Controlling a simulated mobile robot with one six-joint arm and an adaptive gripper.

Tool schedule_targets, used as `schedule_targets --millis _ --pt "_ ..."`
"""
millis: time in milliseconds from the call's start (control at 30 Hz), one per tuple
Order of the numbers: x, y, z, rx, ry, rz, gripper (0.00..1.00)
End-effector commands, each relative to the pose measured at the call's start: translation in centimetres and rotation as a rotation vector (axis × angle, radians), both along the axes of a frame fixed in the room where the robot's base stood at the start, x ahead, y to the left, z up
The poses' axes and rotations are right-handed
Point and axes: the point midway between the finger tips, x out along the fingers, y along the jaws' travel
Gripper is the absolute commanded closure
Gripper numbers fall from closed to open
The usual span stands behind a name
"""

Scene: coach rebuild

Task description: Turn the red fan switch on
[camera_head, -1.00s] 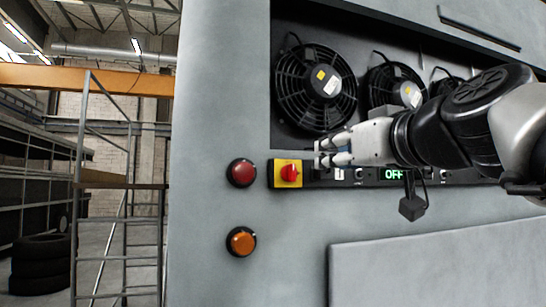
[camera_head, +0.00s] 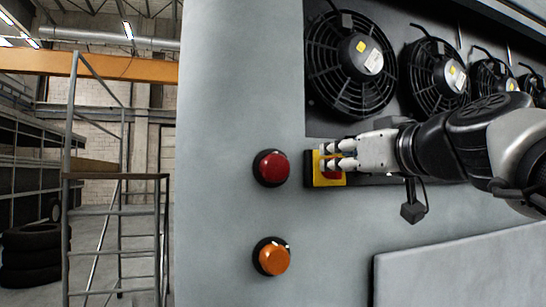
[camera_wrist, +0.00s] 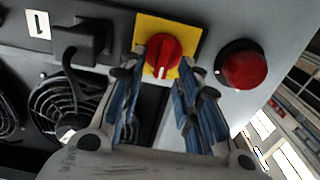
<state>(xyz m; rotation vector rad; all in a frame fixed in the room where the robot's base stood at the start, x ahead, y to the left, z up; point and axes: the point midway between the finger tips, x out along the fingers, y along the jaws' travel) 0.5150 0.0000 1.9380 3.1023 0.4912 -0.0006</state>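The red rotary fan switch (camera_wrist: 163,55) sits on a square yellow plate (camera_wrist: 186,32) in the wrist view. Its white mark points toward my gripper. In the head view the red knob (camera_head: 332,174) is partly hidden behind my fingers, with the yellow plate (camera_head: 317,180) showing around it. My gripper (camera_head: 335,155) is in front of the plate. In the wrist view my gripper (camera_wrist: 160,90) is open, with its blue-padded fingers apart on either side of the knob. I cannot tell whether the fingers touch it.
A round red button (camera_head: 271,167) is just left of the plate, and an orange button (camera_head: 272,257) is below it. Several black fans (camera_head: 350,62) fill the recess above. A metal stair frame (camera_head: 116,211) and stacked tires (camera_head: 32,252) stand at the left.

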Motion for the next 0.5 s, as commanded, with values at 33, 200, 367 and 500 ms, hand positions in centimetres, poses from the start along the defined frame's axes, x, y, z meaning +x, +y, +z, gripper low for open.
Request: schedule_targets --millis 33,200,367,500 --pt "0.01 -0.02 -0.02 0.0 0.0 0.0 0.69" --pt "0.02 -0.02 -0.04 0.0 0.0 0.0 0.69" --pt "0.01 -0.01 -0.04 0.0 0.001 0.0 0.8" --pt "0.01 -0.01 -0.03 0.0 0.0 0.0 0.89"
